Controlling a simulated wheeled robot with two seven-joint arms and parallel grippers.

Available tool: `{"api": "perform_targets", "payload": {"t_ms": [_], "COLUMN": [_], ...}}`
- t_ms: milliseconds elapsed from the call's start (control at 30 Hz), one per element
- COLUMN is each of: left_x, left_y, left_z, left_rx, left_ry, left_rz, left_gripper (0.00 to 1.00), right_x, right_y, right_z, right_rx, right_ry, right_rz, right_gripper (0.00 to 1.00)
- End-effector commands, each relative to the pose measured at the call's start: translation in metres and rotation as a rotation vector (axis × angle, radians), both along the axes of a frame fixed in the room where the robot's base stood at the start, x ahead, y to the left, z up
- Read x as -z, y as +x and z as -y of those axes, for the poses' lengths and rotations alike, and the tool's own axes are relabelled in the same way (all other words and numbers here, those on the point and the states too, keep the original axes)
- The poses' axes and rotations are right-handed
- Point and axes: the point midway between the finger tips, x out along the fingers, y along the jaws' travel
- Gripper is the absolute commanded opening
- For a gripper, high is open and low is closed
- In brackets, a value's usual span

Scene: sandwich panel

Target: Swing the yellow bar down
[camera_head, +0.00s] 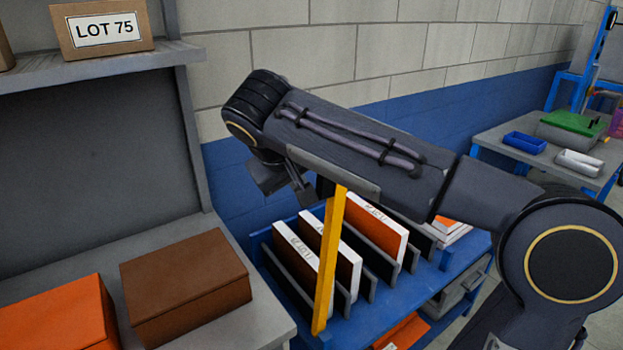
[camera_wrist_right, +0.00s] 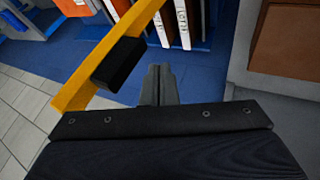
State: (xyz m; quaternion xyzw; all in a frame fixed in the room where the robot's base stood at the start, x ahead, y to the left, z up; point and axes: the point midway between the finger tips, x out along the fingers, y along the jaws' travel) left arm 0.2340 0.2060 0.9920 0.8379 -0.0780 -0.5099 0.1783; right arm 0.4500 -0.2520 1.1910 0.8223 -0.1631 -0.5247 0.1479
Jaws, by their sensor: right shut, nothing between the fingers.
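The yellow bar (camera_head: 328,265) stands steeply, slightly tilted, across the front of a rack of panels in the head view. Its upper end meets the underside of my right arm, so its top is hidden. In the right wrist view the yellow bar (camera_wrist_right: 88,78) runs diagonally at the left, with a black block (camera_wrist_right: 118,65) on it. My right gripper (camera_wrist_right: 158,80) is shut and empty, to the right of the block, and looks apart from it. In the head view its fingers are mostly hidden by my arm. My left gripper is not in view.
A blue rack (camera_head: 372,318) holds several white and orange panels (camera_head: 343,262) in slots. A grey shelf unit (camera_head: 200,325) at the left carries a brown box (camera_head: 185,285) and an orange box (camera_head: 60,320). A table with a blue bin (camera_head: 525,142) stands at the back right.

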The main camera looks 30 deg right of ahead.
Motion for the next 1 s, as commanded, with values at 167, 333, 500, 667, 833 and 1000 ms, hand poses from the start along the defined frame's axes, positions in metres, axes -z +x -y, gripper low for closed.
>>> {"api": "perform_targets", "payload": {"t_ms": [167,333,500,667,833,1000], "left_x": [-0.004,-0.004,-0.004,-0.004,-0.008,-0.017], "left_y": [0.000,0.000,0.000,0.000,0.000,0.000], "left_z": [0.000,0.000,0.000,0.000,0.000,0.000], "left_rx": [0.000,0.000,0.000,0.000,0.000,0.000], "left_ry": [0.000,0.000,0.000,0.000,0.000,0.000], "left_rz": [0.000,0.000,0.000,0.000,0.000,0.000], "left_gripper": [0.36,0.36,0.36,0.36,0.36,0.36], "right_x": [-0.001,0.000,0.000,0.000,-0.001,-0.004], "right_y": [0.001,0.002,0.002,0.002,0.002,0.002], "right_z": [0.023,0.029,0.029,0.030,0.041,0.072], "right_rx": [0.004,0.001,0.000,0.000,0.005,0.011], "right_ry": [0.001,0.001,0.000,0.001,0.024,0.091], "right_rz": [0.002,0.003,0.002,0.003,0.000,-0.003], "right_gripper": [0.00,0.00,0.00,0.00,0.00,0.00]}}
